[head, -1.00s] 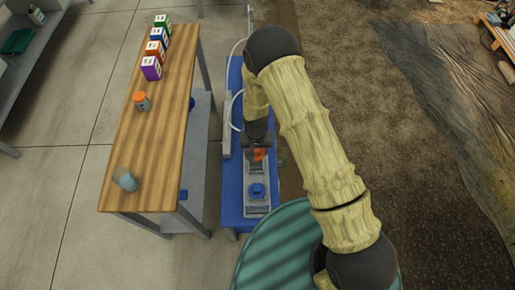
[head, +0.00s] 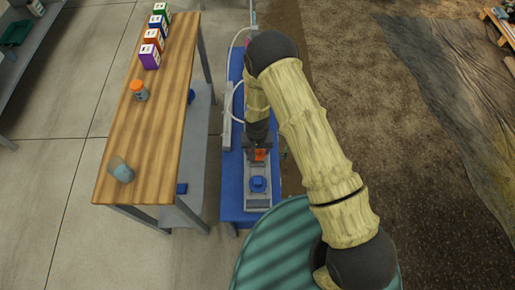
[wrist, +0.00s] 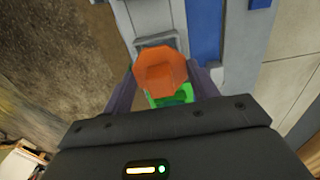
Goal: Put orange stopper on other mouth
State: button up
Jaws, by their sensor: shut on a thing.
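My gripper (head: 260,151) is shut on the orange stopper (head: 260,155) above the blue skid. In the wrist view, the stopper (wrist: 160,72) is an orange octagonal piece between the two fingers, with something bright green (wrist: 172,97) partly hidden beside it. A grey fitting (wrist: 160,47) shows just past the stopper. In the head view, a grey unit with a blue cap (head: 257,184) sits on the skid just in front of the gripper. The gripper and stopper hide the spot below them, so I cannot tell whether the stopper touches a mouth.
A wooden bench (head: 150,120) stands left of the skid. It holds several coloured boxes (head: 150,57), an orange-lidded jar (head: 139,90) and a tilted-looking clear cup (head: 121,170). A pale hose (head: 232,97) runs along the skid's left side. Brown ground lies right.

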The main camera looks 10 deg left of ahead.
jog(key=shift+f+b, duration=0.65)
jog(key=shift+f, duration=0.5)
jog(key=o, duration=1)
jog(key=shift+r, duration=0.15)
notch_tip(320, 180, up, 17)
jog(key=shift+r+b, duration=0.1)
jog(key=shift+b, duration=1)
